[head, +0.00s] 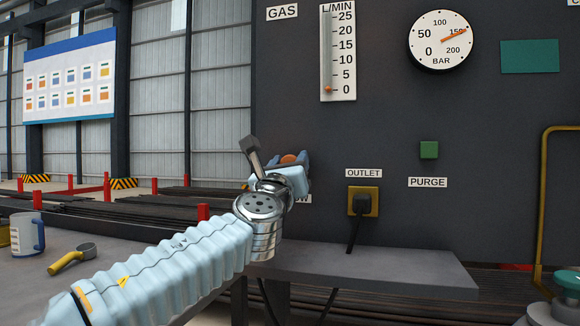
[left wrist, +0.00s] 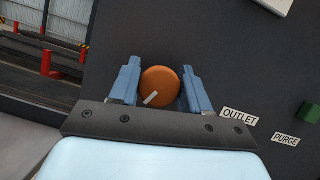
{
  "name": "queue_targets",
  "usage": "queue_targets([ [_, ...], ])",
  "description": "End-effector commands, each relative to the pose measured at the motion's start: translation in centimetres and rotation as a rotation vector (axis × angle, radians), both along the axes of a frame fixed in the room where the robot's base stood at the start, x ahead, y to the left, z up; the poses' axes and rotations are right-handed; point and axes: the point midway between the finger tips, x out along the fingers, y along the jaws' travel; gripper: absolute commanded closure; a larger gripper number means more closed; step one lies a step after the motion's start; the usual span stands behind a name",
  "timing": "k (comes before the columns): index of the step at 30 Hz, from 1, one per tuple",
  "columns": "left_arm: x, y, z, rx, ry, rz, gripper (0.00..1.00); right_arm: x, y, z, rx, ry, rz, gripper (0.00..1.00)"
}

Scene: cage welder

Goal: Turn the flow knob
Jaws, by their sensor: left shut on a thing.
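The orange flow knob (left wrist: 160,86) is round with a pale pointer mark near its lower left edge in the left wrist view. In the head view only a bit of the knob (head: 288,159) shows past my gripper. My left gripper (left wrist: 162,82) has its blue fingers on either side of the knob and is shut on it. The gripper also shows in the head view (head: 292,161), at the left part of the dark panel, covering most of a label. The flow scale (head: 338,50) above has its orange marker near the bottom, by 0. My right gripper is not in view.
A pressure dial (head: 440,40), a green purge button (head: 429,150) and an outlet socket (head: 371,193) with a black plug sit on the panel (head: 300,120). A grey shelf (head: 400,270) juts out below.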

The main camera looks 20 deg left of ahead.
Motion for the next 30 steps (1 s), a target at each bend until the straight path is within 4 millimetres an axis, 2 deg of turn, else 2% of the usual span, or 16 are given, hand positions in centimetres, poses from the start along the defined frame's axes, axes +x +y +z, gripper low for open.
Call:
queue_targets([
  [18,0.04,0.14,-0.1,-0.546,0.019,0.0,0.83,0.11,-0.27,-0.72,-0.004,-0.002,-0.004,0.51],
  [30,0.03,0.23,-0.17,-0.745,0.026,0.0,0.83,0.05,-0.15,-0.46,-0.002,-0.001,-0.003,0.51],
])
